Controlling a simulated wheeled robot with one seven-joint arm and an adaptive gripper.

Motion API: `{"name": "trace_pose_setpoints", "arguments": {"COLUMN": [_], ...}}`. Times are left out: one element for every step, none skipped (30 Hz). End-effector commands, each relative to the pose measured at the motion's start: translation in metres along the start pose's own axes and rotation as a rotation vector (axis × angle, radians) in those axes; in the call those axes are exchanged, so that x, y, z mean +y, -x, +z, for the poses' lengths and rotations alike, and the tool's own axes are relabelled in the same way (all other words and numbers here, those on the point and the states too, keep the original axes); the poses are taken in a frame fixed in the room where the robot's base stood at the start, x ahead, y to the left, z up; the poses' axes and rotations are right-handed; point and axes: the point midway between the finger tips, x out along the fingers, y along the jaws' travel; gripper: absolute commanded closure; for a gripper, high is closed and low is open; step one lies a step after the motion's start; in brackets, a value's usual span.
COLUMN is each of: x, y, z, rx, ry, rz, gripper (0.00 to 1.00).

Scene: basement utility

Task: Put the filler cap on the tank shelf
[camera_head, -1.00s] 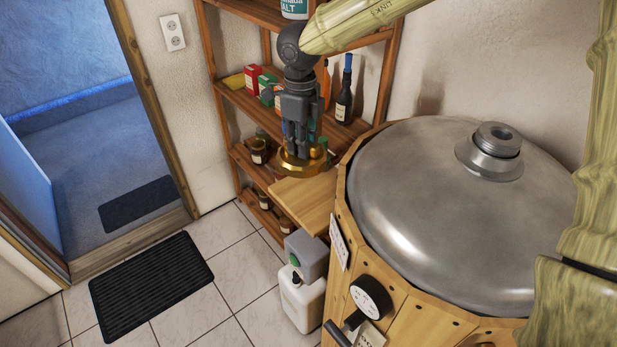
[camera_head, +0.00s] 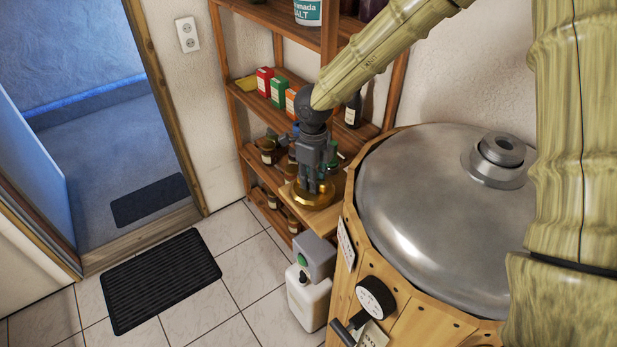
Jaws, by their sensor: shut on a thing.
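The filler cap (camera_head: 314,200) is a round, brass-coloured disc. My gripper (camera_head: 314,184), dark grey and pointing down, is shut on it from above, and its fingers hide the cap's middle. The tank shelf (camera_head: 342,184) is a small wooden ledge on the left side of the wood-clad tank. The cap is over the shelf and hides much of it. The cap looks level and very low over the wood; I cannot tell whether it touches.
The tank's domed metal lid (camera_head: 440,210) with a grey fitting (camera_head: 498,158) is right of the shelf. A wooden rack (camera_head: 240,125) with boxes, jars and bottles stands behind. A white canister (camera_head: 308,300) is on the floor below. A gauge (camera_head: 374,297) is on the tank's front.

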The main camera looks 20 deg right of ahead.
Motion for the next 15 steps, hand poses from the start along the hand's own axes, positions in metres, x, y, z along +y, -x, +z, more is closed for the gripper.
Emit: {"name": "trace_pose_setpoints", "arguments": {"x": [0.0001, 0.0002, 0.0002, 0.0002, 0.0003, 0.0003, 0.0003, 0.0003, 0.0004, 0.0005, 0.0005, 0.0006, 0.0006, 0.0006, 0.0006], "y": [-0.0015, -0.0022, -0.0026, -0.0026, -0.0026, -0.0025, -0.0024, -0.0024, -0.0027, -0.0032, -0.0039, -0.0048, -0.0054, -0.0053, -0.0051], "z": [0.0002, 0.0005, 0.0007, 0.0009, 0.0009, 0.001, 0.001, 0.001, 0.001, 0.001, 0.0011, 0.0012, 0.0014, 0.0014, 0.0015], "rx": [0.001, 0.0, -0.001, -0.001, -0.001, -0.001, -0.001, -0.001, -0.001, -0.001, -0.001, -0.001, -0.001, -0.001, -0.001], "ry": [0.001, 0.001, 0.001, 0.001, 0.001, 0.001, 0.001, 0.001, 0.001, 0.001, 0.002, 0.002, 0.002, 0.002, 0.002], "rz": [0.0, 0.0, 0.0, 0.0, 0.0, 0.0, 0.0, 0.0, 0.0, 0.0, 0.0, 0.0, 0.0, -0.001, -0.001], "gripper": [1.0, 1.0, 1.0, 1.0, 1.0, 1.0, 1.0, 1.0, 1.0, 1.0, 1.0, 1.0, 1.0, 0.75, 0.68]}}
